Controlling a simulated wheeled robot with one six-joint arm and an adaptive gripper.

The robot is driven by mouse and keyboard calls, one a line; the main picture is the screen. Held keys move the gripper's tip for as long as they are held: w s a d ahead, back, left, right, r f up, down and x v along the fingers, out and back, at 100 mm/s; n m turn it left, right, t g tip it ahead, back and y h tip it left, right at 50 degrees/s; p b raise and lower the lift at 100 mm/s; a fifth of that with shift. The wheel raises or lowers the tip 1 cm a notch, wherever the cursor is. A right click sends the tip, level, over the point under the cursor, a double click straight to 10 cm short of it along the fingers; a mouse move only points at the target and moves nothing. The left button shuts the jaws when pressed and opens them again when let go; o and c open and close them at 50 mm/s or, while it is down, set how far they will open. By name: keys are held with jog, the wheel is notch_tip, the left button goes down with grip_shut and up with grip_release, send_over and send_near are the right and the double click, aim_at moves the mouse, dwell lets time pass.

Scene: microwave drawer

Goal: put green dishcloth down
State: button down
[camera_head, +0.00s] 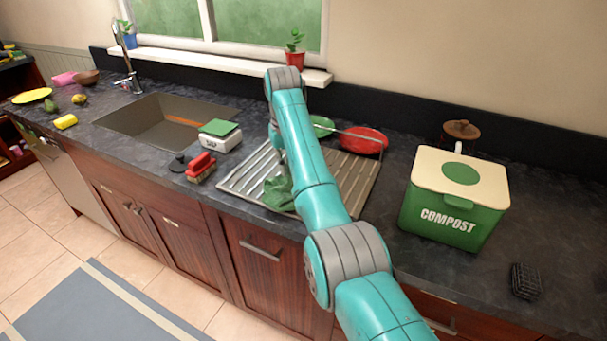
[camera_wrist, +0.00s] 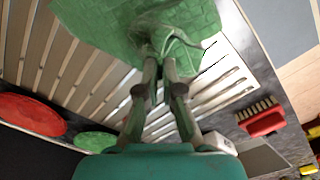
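The green dishcloth (camera_head: 278,194) is at the drying rack (camera_head: 238,180), partly hidden behind my arm in the head view. In the wrist view the dishcloth (camera_wrist: 105,28) is spread over the rack's metal slats, with a bunched fold between my fingertips. My gripper (camera_wrist: 160,62) is shut on that fold. In the head view my gripper is mostly hidden behind my arm. Whether the cloth's whole underside touches the rack cannot be told.
A red plate (camera_head: 366,141) and a green plate (camera_head: 322,126) stand at the rack's back. A green compost bin (camera_head: 455,200) stands right. Counter space between rack and bin is clear.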

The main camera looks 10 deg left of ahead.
jog(key=shift+f, duration=0.15)
jog(key=c, duration=0.6)
grip_release()
jog(key=shift+c, duration=0.2)
